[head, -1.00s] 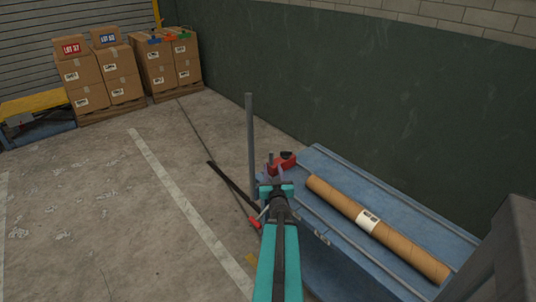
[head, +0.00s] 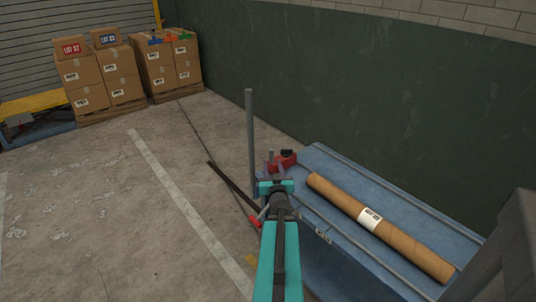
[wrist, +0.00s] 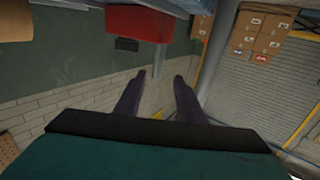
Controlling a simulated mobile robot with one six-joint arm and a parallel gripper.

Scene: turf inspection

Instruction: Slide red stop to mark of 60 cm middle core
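The red stop (head: 285,160), with a black knob on it, sits at the far left end of the blue bench (head: 330,165). It also shows as a red block at the top of the wrist view (wrist: 138,22). A brown cardboard core (head: 335,200) with a white label lies lengthwise on the bench. My gripper (head: 275,168) is just in front of the stop and partly covers it. In the wrist view its two dark fingers (wrist: 160,80) are apart with nothing between them. No 60 cm mark can be read.
A grey upright post (head: 250,140) stands just left of my gripper. A dark bar (head: 232,188) with a red end lies beside the bench. Boxes on pallets (head: 105,75) stand far left. A dark green wall runs behind the bench. The floor at left is clear.

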